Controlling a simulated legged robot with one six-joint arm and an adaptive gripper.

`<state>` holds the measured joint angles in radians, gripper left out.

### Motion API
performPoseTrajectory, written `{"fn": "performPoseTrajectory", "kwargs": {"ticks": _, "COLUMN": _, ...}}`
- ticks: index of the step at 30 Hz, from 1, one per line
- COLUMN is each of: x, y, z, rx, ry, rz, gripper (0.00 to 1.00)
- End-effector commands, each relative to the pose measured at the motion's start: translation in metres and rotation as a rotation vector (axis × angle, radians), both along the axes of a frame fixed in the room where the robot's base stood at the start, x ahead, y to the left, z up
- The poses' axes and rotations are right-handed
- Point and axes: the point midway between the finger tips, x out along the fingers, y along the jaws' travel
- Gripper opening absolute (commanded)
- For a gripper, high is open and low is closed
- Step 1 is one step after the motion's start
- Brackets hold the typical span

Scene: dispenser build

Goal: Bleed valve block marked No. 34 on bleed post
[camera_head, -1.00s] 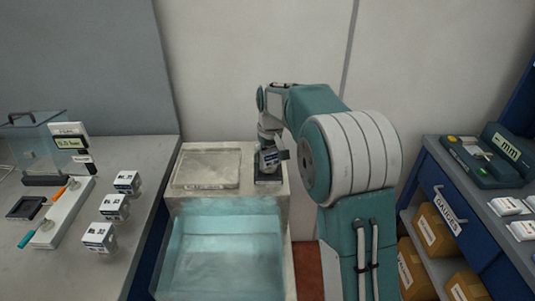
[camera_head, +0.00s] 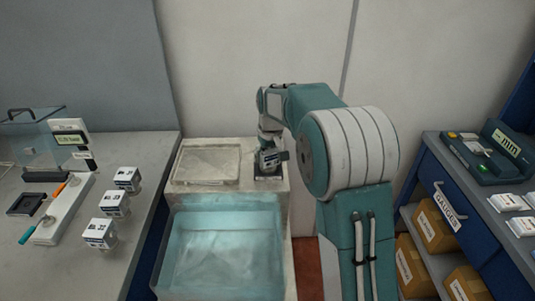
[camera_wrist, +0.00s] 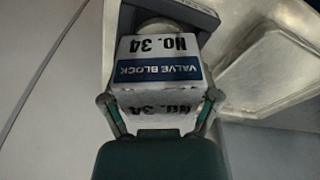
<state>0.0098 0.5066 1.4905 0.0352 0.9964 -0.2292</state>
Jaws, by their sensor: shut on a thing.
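My gripper (camera_head: 268,141) is shut on a white valve block (camera_head: 268,158) above the dark square base (camera_head: 266,171) at the back right of the pale stand. In the wrist view the block (camera_wrist: 160,47) shows "NO. 34" and "VALVE BLOCK" on a blue band, upside down. My gripper's two fingers (camera_wrist: 160,106) flank it. A round pale part (camera_wrist: 163,25) shows just beyond the block, against a dark frame (camera_wrist: 188,12). I take the dark base as the bleed post's place. Whether the block touches it is hidden.
Several more white blocks (camera_head: 114,203) stand on the left bench by a white bar with coloured handles (camera_head: 62,210), a display (camera_head: 70,138) and a clear box (camera_head: 38,140). A clear-walled tank (camera_head: 222,245) fronts the stand. A shallow tray (camera_head: 206,165) lies left of the block.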

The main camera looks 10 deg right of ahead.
Motion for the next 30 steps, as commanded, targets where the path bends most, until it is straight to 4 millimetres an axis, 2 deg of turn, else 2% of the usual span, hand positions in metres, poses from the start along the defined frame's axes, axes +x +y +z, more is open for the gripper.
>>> {"fn": "performPoseTrajectory", "kwargs": {"ticks": 10, "x": 0.0, "y": 0.0, "z": -0.001, "rx": 0.0, "ry": -0.002, "rz": 0.0, "gripper": 0.19}}
{"fn": "performPoseTrajectory", "kwargs": {"ticks": 11, "x": 0.0, "y": 0.0, "z": -0.001, "rx": 0.0, "ry": -0.002, "rz": 0.0, "gripper": 0.93}}
{"fn": "performPoseTrajectory", "kwargs": {"ticks": 23, "x": 0.0, "y": 0.0, "z": -0.002, "rx": 0.0, "ry": 0.002, "rz": 0.0, "gripper": 0.94}}
{"fn": "performPoseTrajectory", "kwargs": {"ticks": 30, "x": -0.002, "y": 0.0, "z": 0.014, "rx": 0.0, "ry": -0.001, "rz": 0.0, "gripper": 0.94}}
